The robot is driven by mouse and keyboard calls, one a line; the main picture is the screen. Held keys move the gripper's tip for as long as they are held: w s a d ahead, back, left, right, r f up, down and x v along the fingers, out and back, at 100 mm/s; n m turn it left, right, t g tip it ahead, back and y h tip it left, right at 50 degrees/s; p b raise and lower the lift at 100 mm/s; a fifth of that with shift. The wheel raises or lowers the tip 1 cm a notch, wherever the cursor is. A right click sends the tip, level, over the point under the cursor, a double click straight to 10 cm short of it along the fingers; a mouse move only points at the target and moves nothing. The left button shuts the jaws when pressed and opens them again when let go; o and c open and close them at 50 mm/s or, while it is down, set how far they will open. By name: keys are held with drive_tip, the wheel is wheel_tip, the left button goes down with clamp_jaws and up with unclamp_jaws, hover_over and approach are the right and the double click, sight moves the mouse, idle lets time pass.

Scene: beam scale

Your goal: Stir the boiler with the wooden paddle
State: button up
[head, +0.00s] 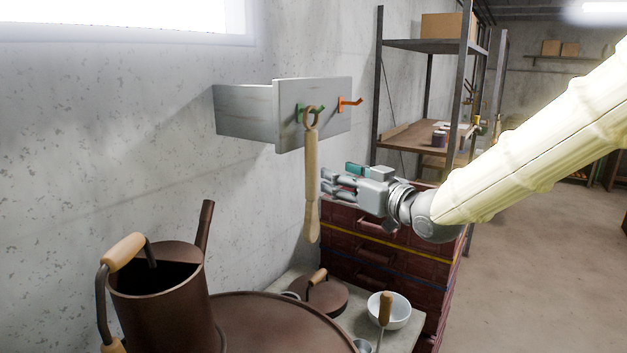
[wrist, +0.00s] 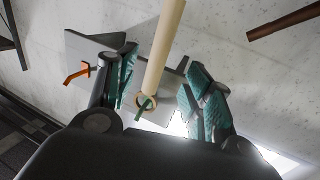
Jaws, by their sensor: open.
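The wooden paddle (head: 312,180) hangs upright by its ring from a green hook (head: 300,111) on the grey wall bracket. My gripper (head: 326,183) is open just right of the paddle's shaft, level with its middle; contact cannot be told. In the wrist view, the paddle (wrist: 164,45) shows between the open fingers (wrist: 160,90), with its ring on the green hook. A large round brown vessel (head: 275,322), which may be the boiler, is cut off at the bottom of the head view. Its inside cannot be made out.
A brown can with wooden handles (head: 165,310) stands at lower left. A brown lid (head: 322,297) and a white bowl (head: 397,314) sit on the counter. An empty orange hook (head: 349,103) is beside the green one. Red drawers (head: 375,250) stand behind; shelving is further back.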

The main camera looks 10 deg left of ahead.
sight(315, 169)
drive_tip(key=p+x, duration=0.1)
drive_tip(key=x, duration=0.5)
drive_tip(key=shift+r+p, duration=0.1)
drive_tip(key=shift+p, duration=0.25)
drive_tip(key=shift+a+r, duration=0.1)
drive_tip(key=shift+f+p+x, duration=0.25)
drive_tip(key=shift+p+x, duration=0.5)
drive_tip(key=shift+x, duration=0.4)
drive_tip(key=shift+f+p+x, duration=0.2)
drive_tip(key=shift+p+x, duration=0.5)
drive_tip(key=shift+x, duration=0.45)
drive_tip(key=shift+w, duration=0.1)
drive_tip(key=shift+c, duration=0.3)
clamp_jaws()
